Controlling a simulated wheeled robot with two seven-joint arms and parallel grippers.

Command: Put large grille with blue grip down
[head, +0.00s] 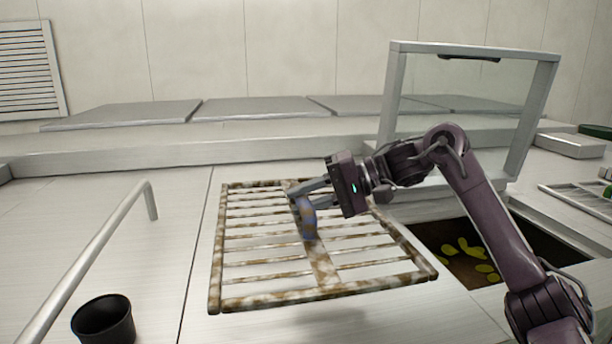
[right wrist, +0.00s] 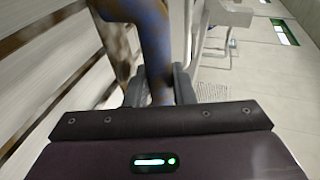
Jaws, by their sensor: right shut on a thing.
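The large grille (head: 325,262) is a rusty, worn metal frame with several bars, in the middle of the head view. Its blue grip (head: 307,219) stands on the central strip, and the grip also shows in the right wrist view (right wrist: 156,45). My right gripper (head: 300,192) is shut on the blue grip. A shadow shows below the grille's front edge; whether the grille touches the surface I cannot tell. In the right wrist view the grip runs down between the fingers (right wrist: 160,88), with grille bars at the left. My left gripper is not in view.
An open pit (head: 455,250) with yellow-green pieces lies right of the grille. A clear framed guard (head: 470,105) stands behind it. A metal rail (head: 95,250) and a black cup (head: 104,320) are at the left. A smaller grille (head: 590,203) lies at the far right.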

